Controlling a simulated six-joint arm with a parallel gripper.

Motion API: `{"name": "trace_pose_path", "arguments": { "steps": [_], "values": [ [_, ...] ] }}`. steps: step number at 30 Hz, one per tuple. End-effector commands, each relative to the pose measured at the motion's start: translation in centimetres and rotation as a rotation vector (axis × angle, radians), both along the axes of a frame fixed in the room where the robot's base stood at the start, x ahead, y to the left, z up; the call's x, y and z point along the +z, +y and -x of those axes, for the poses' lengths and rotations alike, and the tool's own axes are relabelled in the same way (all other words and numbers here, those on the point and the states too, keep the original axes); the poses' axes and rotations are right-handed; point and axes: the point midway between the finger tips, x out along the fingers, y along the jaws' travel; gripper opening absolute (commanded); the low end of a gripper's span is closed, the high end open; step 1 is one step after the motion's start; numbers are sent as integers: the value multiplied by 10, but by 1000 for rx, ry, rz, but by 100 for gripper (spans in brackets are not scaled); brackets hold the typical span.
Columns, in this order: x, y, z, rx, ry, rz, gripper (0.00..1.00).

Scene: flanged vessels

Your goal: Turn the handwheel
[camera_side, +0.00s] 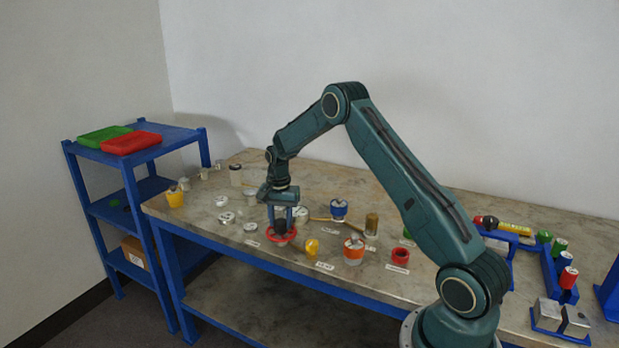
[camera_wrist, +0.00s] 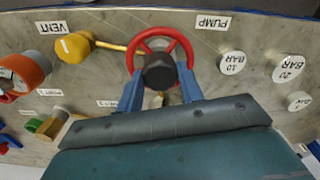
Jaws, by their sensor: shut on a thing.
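The red handwheel (camera_side: 270,237) with a dark hub sits low on the bench near its front edge, left of the middle. In the wrist view the red rim (camera_wrist: 133,43) and its spokes show around the dark hub. My gripper (camera_side: 281,217) points down over the wheel, and its two blue fingers reach it from either side of the hub. In the wrist view my gripper (camera_wrist: 160,88) is shut on the handwheel. The exact contact points are partly hidden.
A yellow fitting (camera_wrist: 74,45) with a brass pipe lies close to the wheel, by the VENT label (camera_wrist: 54,27). A PUMP label (camera_wrist: 212,23) is on its other side. An orange-and-white vessel (camera_side: 354,251) and a blue vessel (camera_side: 339,210) stand to the right.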

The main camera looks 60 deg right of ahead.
Motion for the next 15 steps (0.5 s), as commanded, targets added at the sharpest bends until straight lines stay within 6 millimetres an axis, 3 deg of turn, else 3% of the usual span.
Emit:
{"name": "trace_pose_path", "arguments": {
  "steps": [7,8,10,15],
  "values": [
    [2,-1,-1,1,-4,2,14],
    [2,-1,-1,1,-4,2,43],
    [1,-1,-1,1,-4,2,56],
    [1,0,0,2,-1,1,59]
  ]
}}
